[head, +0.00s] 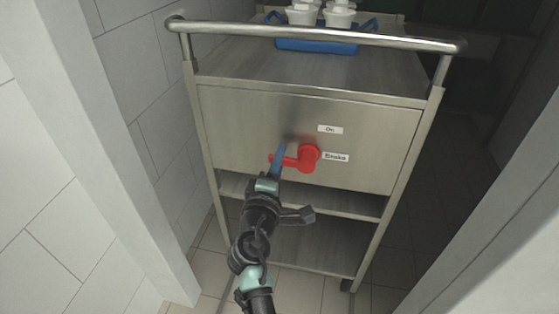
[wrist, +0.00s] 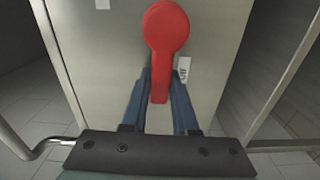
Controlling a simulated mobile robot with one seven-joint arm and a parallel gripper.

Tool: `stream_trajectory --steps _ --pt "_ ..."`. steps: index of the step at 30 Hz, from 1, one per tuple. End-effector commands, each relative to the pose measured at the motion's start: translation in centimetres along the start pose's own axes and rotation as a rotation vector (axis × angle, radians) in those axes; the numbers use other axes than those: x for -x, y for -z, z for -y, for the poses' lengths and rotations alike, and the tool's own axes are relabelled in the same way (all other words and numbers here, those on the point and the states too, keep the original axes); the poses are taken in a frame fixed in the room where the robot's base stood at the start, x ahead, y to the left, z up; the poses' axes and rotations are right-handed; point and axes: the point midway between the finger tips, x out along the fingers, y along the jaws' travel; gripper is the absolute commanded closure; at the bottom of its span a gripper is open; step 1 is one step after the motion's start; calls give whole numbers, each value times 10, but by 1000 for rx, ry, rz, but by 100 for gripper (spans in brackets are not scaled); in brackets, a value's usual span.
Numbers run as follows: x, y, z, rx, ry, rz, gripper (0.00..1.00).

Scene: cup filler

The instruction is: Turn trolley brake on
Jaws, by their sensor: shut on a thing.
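The steel trolley (head: 230,110) stands ahead with its front panel facing me. The red brake lever (head: 309,155) is on that panel, its round hub at the right and its handle pointing left. My gripper (head: 279,158) reaches the handle's left end from below, and its blue fingers are shut on it. In the wrist view the red lever (wrist: 166,28) runs from its hub down between the two blue fingers. A white label (head: 330,129) reading "On" sits above and right of the hub. A second label (head: 336,157) beside the hub is hard to read.
A blue tray (head: 316,46) with white cups (head: 340,15) sits on the trolley top behind a push rail (head: 320,36). A tiled wall (head: 150,90) is close on the left. A pale upright surface (head: 495,220) is at the right.

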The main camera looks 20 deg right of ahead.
Motion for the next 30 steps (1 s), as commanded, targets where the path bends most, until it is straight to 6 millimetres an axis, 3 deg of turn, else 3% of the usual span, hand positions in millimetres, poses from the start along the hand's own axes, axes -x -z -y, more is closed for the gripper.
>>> stream_trajectory --steps 13,30 --pt "0 -2 -16 -335 0 -1 100" --pt "0 -21 -41 -877 1 1 100"
